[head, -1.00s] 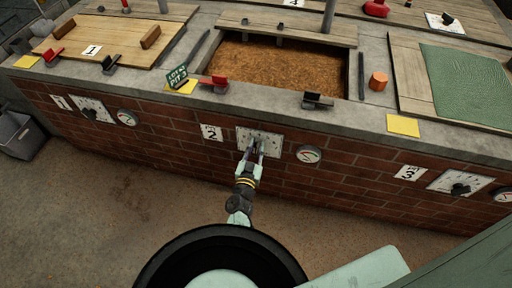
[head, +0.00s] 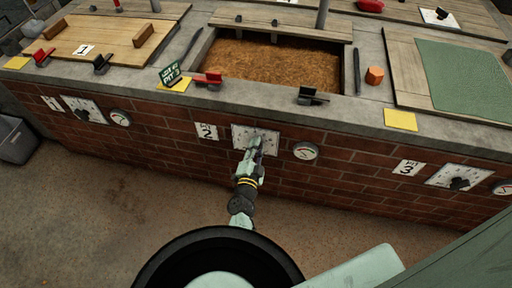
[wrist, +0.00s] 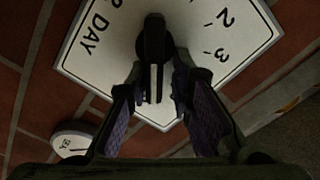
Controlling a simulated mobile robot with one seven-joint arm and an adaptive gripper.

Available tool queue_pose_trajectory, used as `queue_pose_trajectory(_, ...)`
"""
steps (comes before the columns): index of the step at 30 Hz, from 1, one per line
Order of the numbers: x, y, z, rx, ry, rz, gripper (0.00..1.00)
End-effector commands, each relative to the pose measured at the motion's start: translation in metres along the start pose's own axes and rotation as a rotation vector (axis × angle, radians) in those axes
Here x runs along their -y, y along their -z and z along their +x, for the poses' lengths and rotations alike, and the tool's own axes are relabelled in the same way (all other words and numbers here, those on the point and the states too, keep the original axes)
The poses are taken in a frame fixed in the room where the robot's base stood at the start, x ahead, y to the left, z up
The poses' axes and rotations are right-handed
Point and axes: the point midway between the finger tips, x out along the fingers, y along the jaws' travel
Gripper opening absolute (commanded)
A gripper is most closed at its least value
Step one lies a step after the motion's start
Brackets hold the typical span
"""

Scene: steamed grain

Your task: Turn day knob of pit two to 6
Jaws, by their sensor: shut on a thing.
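The white dial plate (head: 239,131) of pit two is on the brick wall beside the "2" label (head: 206,131). In the wrist view the plate (wrist: 105,65) reads "DAY", with 2 and 3 visible on the right side. The dark day knob (wrist: 154,42) stands in the plate's middle with a pale line along it. My gripper (head: 256,140) is at the plate, and in the wrist view its fingers (wrist: 157,75) are closed on the knob from both sides. In the head view my gripper hides the knob. The number the knob points at cannot be told.
A round gauge (head: 305,151) is right of the plate. Pit one's dial (head: 84,109) and pit three's dial (head: 459,177) are farther along the wall. Above, the ledge holds a red-handled clamp (head: 208,78), a dark clamp (head: 312,96) and a small green sign (head: 171,75).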

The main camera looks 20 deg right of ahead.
Motion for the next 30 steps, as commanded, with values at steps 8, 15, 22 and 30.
queue_pose_trajectory(8,-0.0153,0.0008,-0.0015,-0.003,-0.019,0.120,0.00)
queue_pose_trajectory(15,-0.0156,0.0008,-0.0015,-0.002,-0.018,0.158,0.00)
queue_pose_trajectory(22,-0.0155,0.0008,-0.0015,-0.002,-0.018,0.162,0.00)
queue_pose_trajectory(30,-0.0152,0.0007,-0.0014,-0.002,-0.018,0.162,0.27)
